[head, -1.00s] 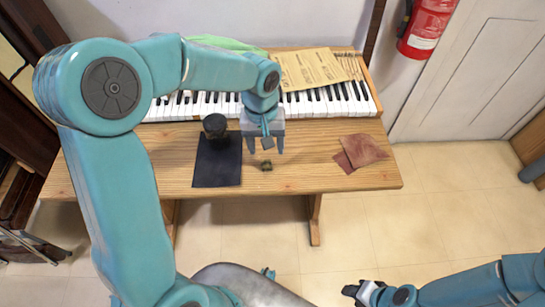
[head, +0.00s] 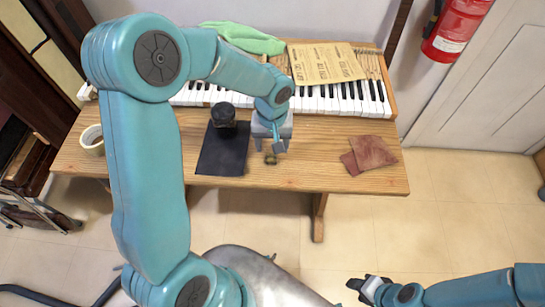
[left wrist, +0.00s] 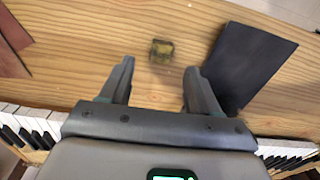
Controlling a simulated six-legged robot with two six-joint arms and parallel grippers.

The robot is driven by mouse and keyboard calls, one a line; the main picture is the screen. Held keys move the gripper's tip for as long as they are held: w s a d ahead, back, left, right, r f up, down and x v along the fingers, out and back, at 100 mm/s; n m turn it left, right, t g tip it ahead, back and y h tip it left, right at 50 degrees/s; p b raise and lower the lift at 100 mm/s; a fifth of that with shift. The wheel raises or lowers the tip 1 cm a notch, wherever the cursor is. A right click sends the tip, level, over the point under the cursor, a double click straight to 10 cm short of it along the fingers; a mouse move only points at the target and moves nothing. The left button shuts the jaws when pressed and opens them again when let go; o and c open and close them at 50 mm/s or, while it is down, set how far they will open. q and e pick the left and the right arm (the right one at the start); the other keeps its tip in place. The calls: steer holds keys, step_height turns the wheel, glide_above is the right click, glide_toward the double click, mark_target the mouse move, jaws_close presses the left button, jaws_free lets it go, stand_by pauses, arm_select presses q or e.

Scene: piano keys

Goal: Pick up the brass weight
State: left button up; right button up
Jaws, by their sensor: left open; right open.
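The brass weight (head: 270,159) is a small dull yellow-brown block on the wooden table, near its front edge. In the left wrist view the brass weight (left wrist: 161,51) lies beyond the fingertips, roughly centred between them. My left gripper (head: 273,148) is open and empty, above the table just behind the weight. It also shows in the left wrist view (left wrist: 158,72), fingers spread and apart from the weight. My right gripper (head: 368,287) is open, low at the bottom right, away from the table.
A dark mat (head: 222,152) with a black round object (head: 223,115) lies left of the weight. Brown leather pieces (head: 372,153) lie to the right. Piano keys (head: 345,98), a printed sheet (head: 325,63) and a green cloth (head: 243,38) are behind. A tape roll (head: 92,139) stands far left.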

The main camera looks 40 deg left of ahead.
mark_target(272, 157)
arm_select(q)
step_height(272, 157, down, 5)
steer(key=shift+s+a+r, duration=0.1)
steer(key=shift+a, duration=0.05)
steer(key=shift+f, duration=0.35)
steer(key=shift+c, duration=0.3)
jaws_close()
steer(key=shift+r, duration=0.15)
step_height(272, 157, up, 20)
steer(key=shift+p, duration=0.45)
